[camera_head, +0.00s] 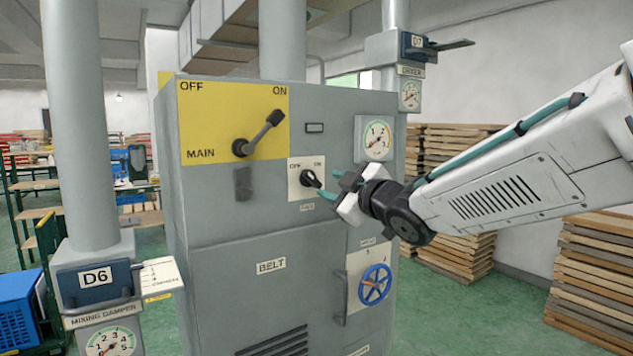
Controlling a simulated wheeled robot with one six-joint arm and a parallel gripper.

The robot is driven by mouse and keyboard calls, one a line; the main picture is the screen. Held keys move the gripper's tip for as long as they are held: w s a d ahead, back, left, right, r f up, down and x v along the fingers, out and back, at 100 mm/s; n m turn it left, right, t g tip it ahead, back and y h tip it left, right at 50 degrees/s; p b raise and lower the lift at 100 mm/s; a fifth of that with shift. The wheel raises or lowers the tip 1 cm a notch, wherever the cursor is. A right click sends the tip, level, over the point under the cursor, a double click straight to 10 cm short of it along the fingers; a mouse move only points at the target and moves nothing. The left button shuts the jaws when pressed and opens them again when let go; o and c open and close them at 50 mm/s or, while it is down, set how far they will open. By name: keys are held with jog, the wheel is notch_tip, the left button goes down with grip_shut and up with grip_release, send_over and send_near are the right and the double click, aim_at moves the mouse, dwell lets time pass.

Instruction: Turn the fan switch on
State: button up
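The fan switch (308,178) is a small black rotary knob on a cream plate marked OFF at left and ON at right, on the front of a grey cabinet (215,215). The label under the plate is too small to read surely. The knob's handle points right and slightly down, toward the ON side. My gripper (333,184) comes in from the right, just beside the handle's end. Its two teal fingertips are spread apart, one above and one below the handle's level. I cannot tell whether they touch it.
A large MAIN lever (262,131) on a yellow panel sits up and left, pointing toward ON. A dial gauge (376,138) is above my gripper. A blue handwheel (375,284) and a vertical handle (340,298) are below. Stacked boards (598,275) stand at right.

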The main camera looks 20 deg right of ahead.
aim_at(315, 180)
jog(key=x, duration=0.7)
jog(key=shift+w, duration=0.25)
grip_shut()
